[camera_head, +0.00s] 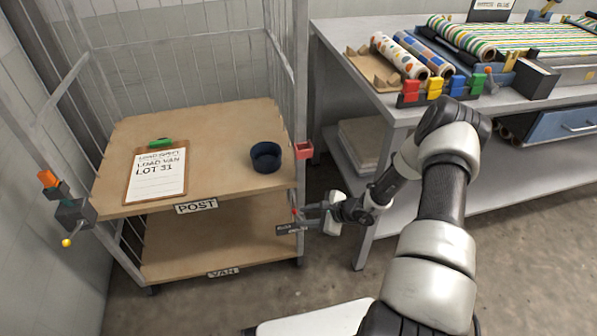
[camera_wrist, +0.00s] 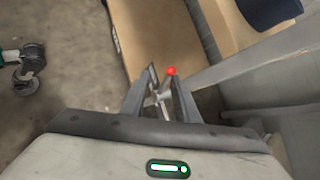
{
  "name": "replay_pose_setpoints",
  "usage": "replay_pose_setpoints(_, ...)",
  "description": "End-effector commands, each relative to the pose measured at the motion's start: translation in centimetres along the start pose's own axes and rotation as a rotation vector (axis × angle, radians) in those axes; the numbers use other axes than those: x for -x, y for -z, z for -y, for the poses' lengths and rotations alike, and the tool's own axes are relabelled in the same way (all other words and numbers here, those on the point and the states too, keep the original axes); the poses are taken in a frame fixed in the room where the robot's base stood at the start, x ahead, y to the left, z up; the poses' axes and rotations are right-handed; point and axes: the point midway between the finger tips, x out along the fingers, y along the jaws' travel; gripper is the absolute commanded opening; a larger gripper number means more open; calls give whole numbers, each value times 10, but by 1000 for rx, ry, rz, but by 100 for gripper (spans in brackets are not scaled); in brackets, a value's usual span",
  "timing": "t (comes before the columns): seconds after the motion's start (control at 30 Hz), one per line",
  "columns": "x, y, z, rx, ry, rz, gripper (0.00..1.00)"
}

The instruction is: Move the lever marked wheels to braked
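A small lever with a red knob (camera_head: 294,211) is on the front right post of the wire-sided cart, below the upper shelf. A dark label plate (camera_head: 289,229) sits just under it; its words are too small to read. My gripper (camera_head: 308,214) is at the lever, coming from the right. In the wrist view, the red knob (camera_wrist: 171,71) shows at the fingertips, and a metal rod lies between the fingers of my gripper (camera_wrist: 165,82). The fingers look apart, with gaps beside the rod; whether either touches it is unclear.
The cart's upper shelf (camera_head: 222,124) holds a clipboard (camera_head: 156,176) and a dark blue bowl (camera_head: 266,157). A red holder (camera_head: 304,150) is on the post above my gripper. A yellow-knobbed fitting (camera_head: 69,226) is on the left post. A workbench (camera_head: 330,45) stands close right.

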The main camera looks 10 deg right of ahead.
Motion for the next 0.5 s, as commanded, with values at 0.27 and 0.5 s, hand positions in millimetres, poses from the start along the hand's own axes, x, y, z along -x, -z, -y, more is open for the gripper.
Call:
replay_pose_setpoints(0.27, 51, -10, 8, 41, -3, 4, 29)
replay_pose_setpoints(0.5, 71, -50, 24, 209, -50, 22, 29)
